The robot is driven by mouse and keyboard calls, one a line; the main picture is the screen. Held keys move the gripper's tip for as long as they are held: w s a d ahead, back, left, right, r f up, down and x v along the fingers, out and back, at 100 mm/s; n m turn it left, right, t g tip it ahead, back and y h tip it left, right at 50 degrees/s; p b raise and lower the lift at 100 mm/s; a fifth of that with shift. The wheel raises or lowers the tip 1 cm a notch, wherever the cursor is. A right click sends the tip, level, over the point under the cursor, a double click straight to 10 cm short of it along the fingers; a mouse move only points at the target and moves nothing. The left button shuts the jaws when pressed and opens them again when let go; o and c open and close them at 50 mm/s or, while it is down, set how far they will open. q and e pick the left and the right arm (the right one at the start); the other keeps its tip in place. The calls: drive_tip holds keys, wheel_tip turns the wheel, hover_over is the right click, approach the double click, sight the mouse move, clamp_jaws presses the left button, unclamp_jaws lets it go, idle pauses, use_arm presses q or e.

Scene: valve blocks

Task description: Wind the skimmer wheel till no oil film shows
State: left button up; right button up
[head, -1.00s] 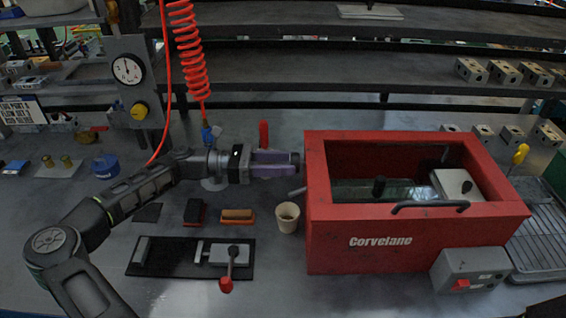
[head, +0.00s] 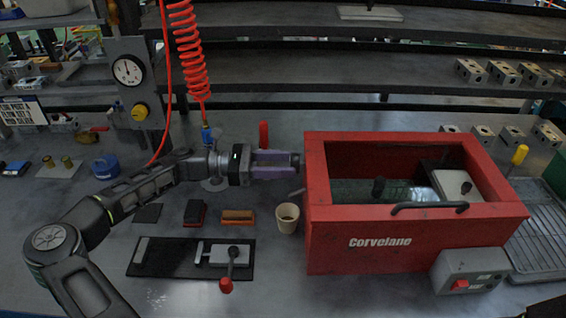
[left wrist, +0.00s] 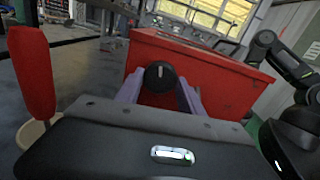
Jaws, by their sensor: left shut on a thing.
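I cannot tell how much oil film is there. My left gripper (head: 296,165) lies level against the tank's left end. In the left wrist view its purple fingers (left wrist: 160,90) stand on both sides of a dark round knob (left wrist: 159,77) with a pale mark, on the tank's end. They are shut on it. My right gripper is not seen.
A red upright handle (head: 263,134) stands just behind the left gripper. A pale cup (head: 287,217) and two brushes (head: 237,216) are in front. A clamp plate (head: 190,257) lies nearer. A switch box (head: 473,269) and a yellow-topped lever (head: 519,155) are at right.

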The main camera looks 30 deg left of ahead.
use_arm(q)
drive_tip(key=m+b, duration=1.2)
drive_tip(key=m, duration=2)
drive_tip(key=shift+m, duration=0.4)
drive_tip(key=o, duration=1.3)
